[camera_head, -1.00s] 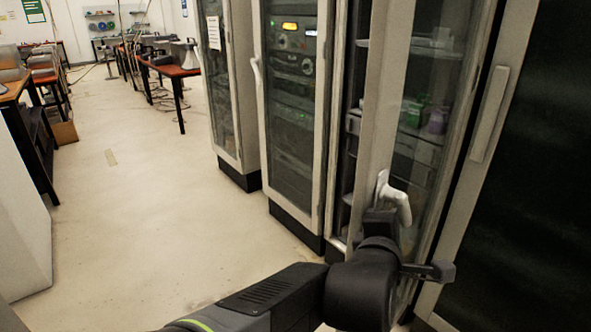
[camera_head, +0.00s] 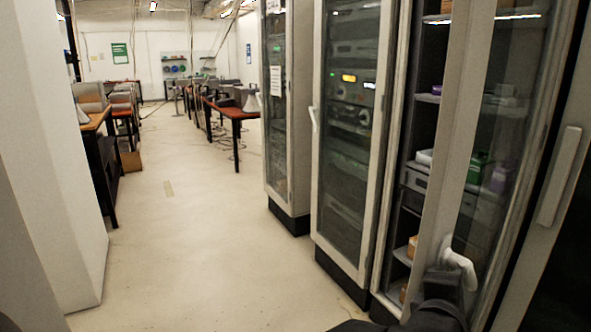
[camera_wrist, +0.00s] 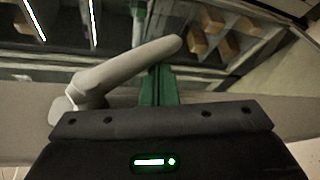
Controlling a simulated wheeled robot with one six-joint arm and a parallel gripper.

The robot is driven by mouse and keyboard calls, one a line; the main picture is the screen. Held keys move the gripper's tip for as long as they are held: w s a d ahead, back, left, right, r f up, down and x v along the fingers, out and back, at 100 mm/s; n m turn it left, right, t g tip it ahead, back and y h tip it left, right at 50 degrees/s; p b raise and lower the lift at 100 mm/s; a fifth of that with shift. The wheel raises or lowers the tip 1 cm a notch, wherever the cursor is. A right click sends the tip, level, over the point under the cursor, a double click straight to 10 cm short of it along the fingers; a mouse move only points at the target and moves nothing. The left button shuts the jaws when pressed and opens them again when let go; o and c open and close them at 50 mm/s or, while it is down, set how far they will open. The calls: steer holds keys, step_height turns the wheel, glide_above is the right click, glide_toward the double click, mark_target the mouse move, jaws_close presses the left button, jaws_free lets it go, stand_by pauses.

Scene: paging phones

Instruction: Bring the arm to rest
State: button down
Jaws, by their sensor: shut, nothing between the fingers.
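My gripper (camera_wrist: 158,86) shows in the wrist view as closed green fingers, with nothing held between them. The fingers are close beside a pale door handle (camera_wrist: 125,68); whether they touch it I cannot tell. In the head view the same white handle (camera_head: 458,262) sits on the pale frame of a glass cabinet door (camera_head: 459,130) that stands ajar. My dark wrist is just below the handle there, at the lower edge, and the fingers are hidden.
Shelves behind the ajar door hold small boxes (camera_wrist: 200,44) and green items (camera_head: 479,168). A closed glass cabinet (camera_head: 322,200) stands to its left. A white wall (camera_head: 60,150) is at the left. The floor (camera_head: 200,240) between is clear, with tables beyond.

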steer(key=f, duration=0.1)
steer(key=f+b, duration=0.1)
steer(key=w, duration=0.1)
steer(key=shift+d+f+t+h, duration=0.25)
steer(key=shift+f+t+h, duration=0.05)
steer(key=shift+f+t, duration=0.1)
steer(key=shift+s+f, duration=0.1)
